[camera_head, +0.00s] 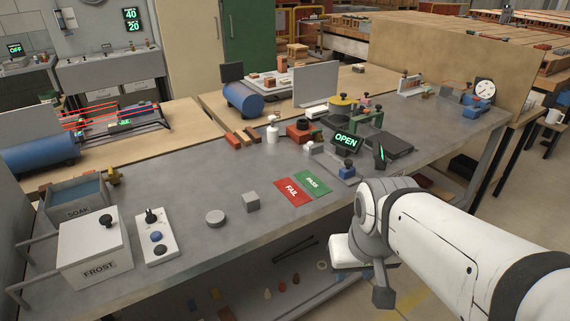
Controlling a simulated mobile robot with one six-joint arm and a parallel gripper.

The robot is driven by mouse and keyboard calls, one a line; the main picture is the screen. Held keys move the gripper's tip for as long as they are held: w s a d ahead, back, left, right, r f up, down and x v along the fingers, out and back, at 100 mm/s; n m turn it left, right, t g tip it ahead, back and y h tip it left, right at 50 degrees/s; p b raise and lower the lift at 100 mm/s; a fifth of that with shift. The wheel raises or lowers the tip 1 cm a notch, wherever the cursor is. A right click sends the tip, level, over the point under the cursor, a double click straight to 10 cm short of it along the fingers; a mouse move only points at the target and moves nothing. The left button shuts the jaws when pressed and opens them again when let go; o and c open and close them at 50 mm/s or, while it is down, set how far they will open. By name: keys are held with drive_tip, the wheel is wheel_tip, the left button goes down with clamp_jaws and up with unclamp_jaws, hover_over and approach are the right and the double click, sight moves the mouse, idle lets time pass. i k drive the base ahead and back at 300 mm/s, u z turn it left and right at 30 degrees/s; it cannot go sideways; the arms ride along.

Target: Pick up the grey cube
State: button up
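The grey cube (251,202) stands on the grey workbench (190,262), left of the red FAIL plate (293,191). It is in full view with nothing touching it. A flat grey disc (215,217) lies just left of it. My gripper (368,278) hangs at the end of my white arm, in front of the bench's front edge. It is to the right of the cube and well apart from it. My wrist partly hides it, and its fingers do not show clearly enough to tell their opening.
A control box (155,238) with a lever and buttons, the white FROST box (92,250) and the SOAK tank (75,198) stand left. The green PASS plate (312,181) lies right of FAIL. An OPEN sign (346,141) stands behind. Bench around the cube is mostly clear.

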sight(251, 201)
drive_tip(key=z, duration=0.05)
drive_tip(key=i, duration=1)
drive_tip(key=z, duration=0.05)
